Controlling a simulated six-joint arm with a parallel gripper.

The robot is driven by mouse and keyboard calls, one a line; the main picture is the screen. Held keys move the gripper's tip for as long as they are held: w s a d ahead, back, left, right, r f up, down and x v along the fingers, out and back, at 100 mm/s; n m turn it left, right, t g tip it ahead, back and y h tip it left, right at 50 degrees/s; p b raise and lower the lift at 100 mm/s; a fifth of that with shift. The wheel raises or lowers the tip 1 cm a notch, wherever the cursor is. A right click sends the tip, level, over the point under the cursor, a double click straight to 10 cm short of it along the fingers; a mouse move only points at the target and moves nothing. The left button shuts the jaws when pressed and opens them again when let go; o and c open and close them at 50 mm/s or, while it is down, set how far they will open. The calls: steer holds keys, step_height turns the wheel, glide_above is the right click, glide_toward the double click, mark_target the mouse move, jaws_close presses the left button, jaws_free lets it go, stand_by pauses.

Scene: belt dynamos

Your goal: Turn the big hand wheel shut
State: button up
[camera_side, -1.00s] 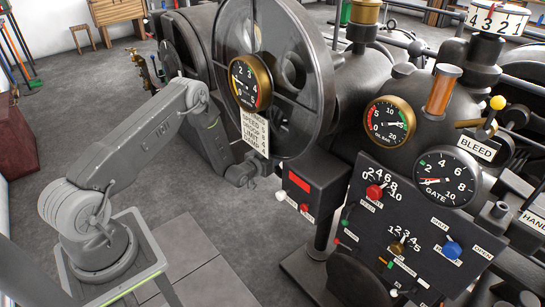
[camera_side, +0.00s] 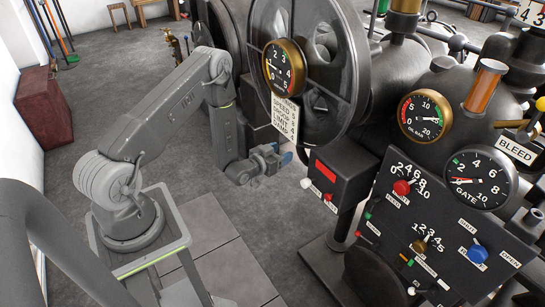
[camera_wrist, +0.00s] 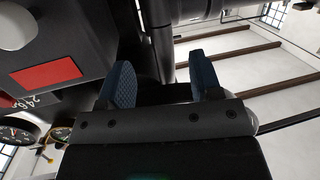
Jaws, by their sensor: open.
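A large dark spoked wheel (camera_side: 362,68) stands upright on the machine in the side view, behind a round gauge. A thick grey curved bar (camera_side: 62,215) crosses the lower left, close to the camera. I cannot tell which of these is the big hand wheel. My gripper (camera_side: 283,156) is low, under the spoked wheel and its hanging label plate, left of the black box with a red panel. In the wrist view its two blue padded jaws (camera_wrist: 163,82) stand apart with nothing visible between them.
The black box with a red panel (camera_side: 334,172) is just right of my gripper; its red panel shows large in the wrist view (camera_wrist: 47,72). The control panel (camera_side: 440,225) with knobs and gauges lies further right.

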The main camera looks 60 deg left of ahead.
steer(key=v, duration=0.3)
steer(key=shift+s, duration=0.35)
steer(key=a+f+m+t+h, duration=0.5)
steer(key=f+t+h, duration=0.1)
steer(key=f+h, duration=0.15)
steer(key=x, duration=1.4)
steer(key=shift+w+r, duration=0.15)
steer(key=shift+w, duration=0.2)
